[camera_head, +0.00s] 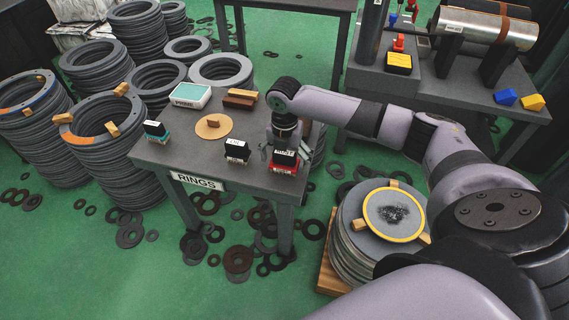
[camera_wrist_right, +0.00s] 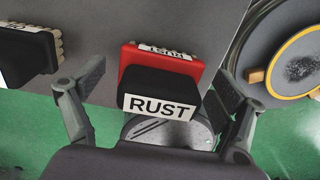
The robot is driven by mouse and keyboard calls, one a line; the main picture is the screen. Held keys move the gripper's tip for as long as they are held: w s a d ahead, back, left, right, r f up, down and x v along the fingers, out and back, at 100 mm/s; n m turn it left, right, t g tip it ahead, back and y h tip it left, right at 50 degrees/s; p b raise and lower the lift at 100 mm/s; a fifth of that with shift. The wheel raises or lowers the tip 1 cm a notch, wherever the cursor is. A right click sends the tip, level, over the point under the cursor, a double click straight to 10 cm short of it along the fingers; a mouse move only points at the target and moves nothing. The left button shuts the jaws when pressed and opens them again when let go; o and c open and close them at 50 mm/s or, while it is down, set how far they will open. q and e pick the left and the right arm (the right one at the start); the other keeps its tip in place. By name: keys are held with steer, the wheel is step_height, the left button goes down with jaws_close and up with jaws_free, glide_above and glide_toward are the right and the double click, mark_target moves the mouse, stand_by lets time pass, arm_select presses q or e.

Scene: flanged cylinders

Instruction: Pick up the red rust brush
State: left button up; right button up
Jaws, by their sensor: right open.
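The red rust brush (camera_head: 284,161) has a black top and a white label. It sits at the front right corner of the grey table marked RINGS (camera_head: 205,170). In the right wrist view the brush (camera_wrist_right: 160,82) shows its RUST label between my spread fingers. My right gripper (camera_head: 282,150) is open, over and around the brush in the head view. In the right wrist view the gripper (camera_wrist_right: 160,110) has one finger at each side, with gaps to the brush. I cannot tell whether a finger touches it. My left gripper is not in view.
A black brush (camera_head: 237,151) stands left of the rust brush, and a teal one (camera_head: 156,131) farther left. A tan disc (camera_head: 213,126) and boxes lie behind. Stacks of rings (camera_head: 105,135) stand at left. A yellow-rimmed disc (camera_head: 394,213) lies on a stack at right.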

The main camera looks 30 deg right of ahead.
steer(key=shift+f, duration=0.25)
steer(key=shift+c, duration=0.2)
steer(key=c, duration=1.2)
steer(key=shift+c, duration=0.5)
steer(key=shift+r, duration=0.1)
